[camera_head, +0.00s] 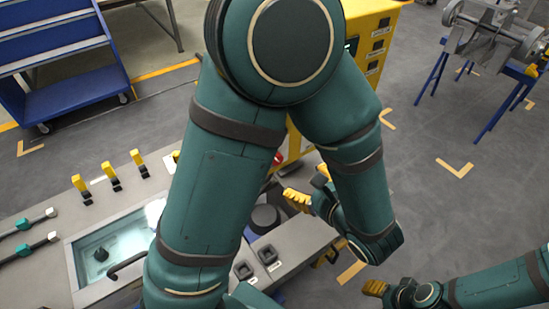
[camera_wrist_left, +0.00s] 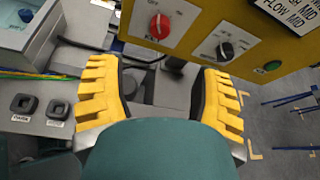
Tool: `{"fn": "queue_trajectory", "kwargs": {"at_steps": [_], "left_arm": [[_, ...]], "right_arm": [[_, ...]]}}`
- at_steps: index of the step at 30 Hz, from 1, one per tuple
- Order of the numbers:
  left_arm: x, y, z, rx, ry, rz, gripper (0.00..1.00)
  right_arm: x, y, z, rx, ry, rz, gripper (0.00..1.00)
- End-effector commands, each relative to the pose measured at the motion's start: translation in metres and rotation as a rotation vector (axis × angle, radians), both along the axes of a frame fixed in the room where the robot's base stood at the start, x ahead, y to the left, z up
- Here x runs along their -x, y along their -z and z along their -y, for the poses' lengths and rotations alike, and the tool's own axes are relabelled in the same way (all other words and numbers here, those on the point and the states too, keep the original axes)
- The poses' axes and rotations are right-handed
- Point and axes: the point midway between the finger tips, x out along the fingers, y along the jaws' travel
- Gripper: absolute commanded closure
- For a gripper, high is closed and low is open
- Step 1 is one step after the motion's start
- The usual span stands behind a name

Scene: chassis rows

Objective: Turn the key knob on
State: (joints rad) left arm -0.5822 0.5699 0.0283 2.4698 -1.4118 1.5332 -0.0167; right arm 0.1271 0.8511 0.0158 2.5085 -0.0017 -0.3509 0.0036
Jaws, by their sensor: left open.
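The red knob (camera_wrist_left: 159,26) with a pale pointer line is on a yellow panel (camera_wrist_left: 190,12), near the top of the left wrist view. Its label starts with "K"; the rest is hidden by the knob or too small to read. The pointer line looks nearly upright in the picture. My left gripper (camera_wrist_left: 162,85) is open, its yellow fingers apart and empty, with the knob beyond them and not touching. In the head view my left gripper (camera_head: 310,183) is beside the yellow cabinet (camera_head: 372,30), and my arm hides most of the panel. My right gripper (camera_head: 376,288) shows only partly at the lower right.
A black knob (camera_wrist_left: 226,50) and a green button (camera_wrist_left: 272,66) share the panel. Two black switches (camera_head: 255,262) are on the grey console (camera_head: 130,210). A blue cart (camera_head: 60,60) stands at the back left.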

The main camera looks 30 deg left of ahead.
Motion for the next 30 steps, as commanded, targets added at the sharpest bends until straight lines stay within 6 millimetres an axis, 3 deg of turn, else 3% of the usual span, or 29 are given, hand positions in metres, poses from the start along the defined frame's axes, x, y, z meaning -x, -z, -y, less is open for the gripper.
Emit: {"fn": "queue_trajectory", "kwargs": {"at_steps": [18, 24, 30], "left_arm": [[-0.045, 0.041, -0.089, -0.001, -0.008, -0.003, 0.34], [-0.055, 0.049, -0.106, -0.001, -0.006, -0.002, 0.34], [-0.058, 0.051, -0.111, 0.0, -0.003, -0.003, 0.34]], "right_arm": [[-0.004, 0.017, 0.001, 0.002, 0.002, 0.009, 0.5], [-0.004, 0.02, 0.001, 0.002, 0.003, 0.009, 0.5], [-0.005, 0.021, 0.001, 0.002, 0.003, 0.01, 0.5]]}}
